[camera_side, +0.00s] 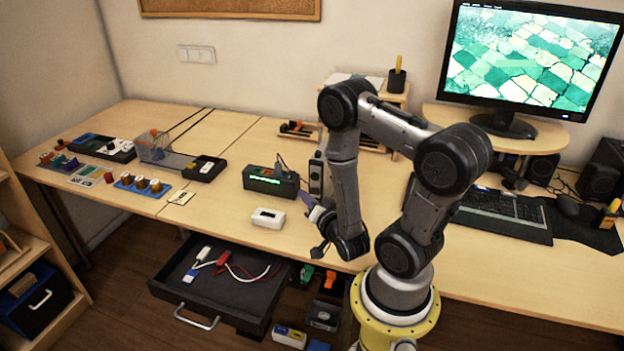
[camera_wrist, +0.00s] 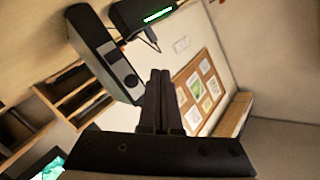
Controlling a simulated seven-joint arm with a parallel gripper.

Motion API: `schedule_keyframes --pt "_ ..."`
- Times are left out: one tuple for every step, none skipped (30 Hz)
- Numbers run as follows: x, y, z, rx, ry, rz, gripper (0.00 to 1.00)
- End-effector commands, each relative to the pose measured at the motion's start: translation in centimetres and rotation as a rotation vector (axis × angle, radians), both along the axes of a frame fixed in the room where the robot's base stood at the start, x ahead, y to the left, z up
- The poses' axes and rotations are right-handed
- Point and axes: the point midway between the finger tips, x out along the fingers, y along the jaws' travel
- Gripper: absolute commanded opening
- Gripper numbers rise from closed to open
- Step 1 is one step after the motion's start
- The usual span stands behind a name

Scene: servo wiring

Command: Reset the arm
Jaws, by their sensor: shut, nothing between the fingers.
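My arm stands on a yellow base at the front of the desk, bent at the elbow.
A black box with a green display (camera_side: 271,180), an upright grey device (camera_side: 316,177) and a white box (camera_side: 268,218) are close by on the desk (camera_side: 350,262). An open drawer (camera_side: 192,303) below holds cables. The monitor (camera_side: 530,55) and keyboard (camera_side: 500,207) stand at right.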

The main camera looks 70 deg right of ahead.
Motion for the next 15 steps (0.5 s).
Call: schedule_keyframes --pt "0.0 0.0 0.0 0.0 0.0 0.0 0.0" --pt "0.0 0.0 0.0 0.0 0.0 0.0 0.0" --pt "0.0 0.0 0.0 0.0 0.0 0.0 0.0" --pt "0.0 0.0 0.0 0.0 0.0 0.0 0.0" --pt "0.0 0.0 0.0 0.0 0.0 0.001 0.0" --pt "0.2 0.2 0.0 0.0 0.0 0.007 0.0" --pt "0.4 0.4 0.2 -0.002 -0.004 0.016 0.0" --pt "0.8 0.5 0.6 -0.008 -0.016 0.027 0.0" --pt "1.6 0.6 1.6 -0.02 -0.04 0.04 0.0" --pt "2.4 0.7 2.6 -0.033 -0.065 0.051 0.0" --pt "3.2 0.8 3.8 -0.045 -0.092 0.063 0.0" --pt "4.3 1.0 5.7 -0.064 -0.135 0.083 0.0" --pt "5.3 1.3 7.3 -0.078 -0.17 0.101 0.0" --pt "6.3 1.6 9.1 -0.087 -0.203 0.122 0.0" --pt "7.7 2.3 11.5 -0.092 -0.242 0.154 0.0"
